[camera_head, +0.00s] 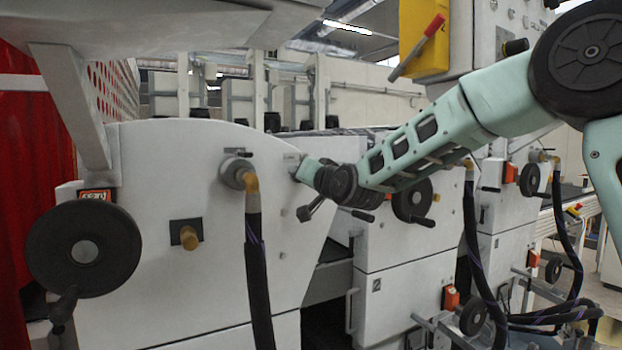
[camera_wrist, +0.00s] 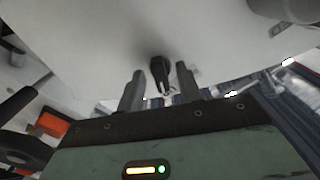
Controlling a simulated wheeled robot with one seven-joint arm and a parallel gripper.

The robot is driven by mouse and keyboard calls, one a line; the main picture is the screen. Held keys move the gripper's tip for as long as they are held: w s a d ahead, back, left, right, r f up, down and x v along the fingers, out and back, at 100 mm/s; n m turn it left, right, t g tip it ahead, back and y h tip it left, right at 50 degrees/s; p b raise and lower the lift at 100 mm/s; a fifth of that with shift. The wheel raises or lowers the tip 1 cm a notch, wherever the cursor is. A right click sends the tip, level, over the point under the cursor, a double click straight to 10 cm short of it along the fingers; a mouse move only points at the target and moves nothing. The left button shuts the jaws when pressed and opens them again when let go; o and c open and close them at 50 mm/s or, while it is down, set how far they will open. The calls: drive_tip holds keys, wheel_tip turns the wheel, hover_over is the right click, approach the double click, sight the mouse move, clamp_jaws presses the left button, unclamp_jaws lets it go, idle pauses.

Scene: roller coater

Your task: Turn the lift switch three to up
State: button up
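A small black switch knob with a pale mark at its end (camera_wrist: 157,66) sticks out from a light grey panel in the wrist view. I cannot read any label that tells which switch it is, or which way it is set. My gripper (camera_wrist: 160,76) is open, with one finger on each side of the knob and gaps visible. In the head view my mint-green arm reaches from the upper right to the curved grey machine housing (camera_head: 175,150). The fingertips and the knob cannot be made out there.
A black handwheel (camera_head: 84,250) and a brass-coloured knob (camera_head: 189,238) sit on the housing left of my gripper. A black hose (camera_head: 257,270) hangs from a brass elbow close by. More handwheels, hoses and orange-marked gauges stand right of and below my arm.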

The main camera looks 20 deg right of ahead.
drive_tip(key=s+d+b, duration=0.2)
drive_tip(key=s+d, duration=0.1)
drive_tip(key=s, duration=1.4)
drive_tip(key=shift+d+b, duration=0.2)
drive_tip(key=shift+b, duration=0.2)
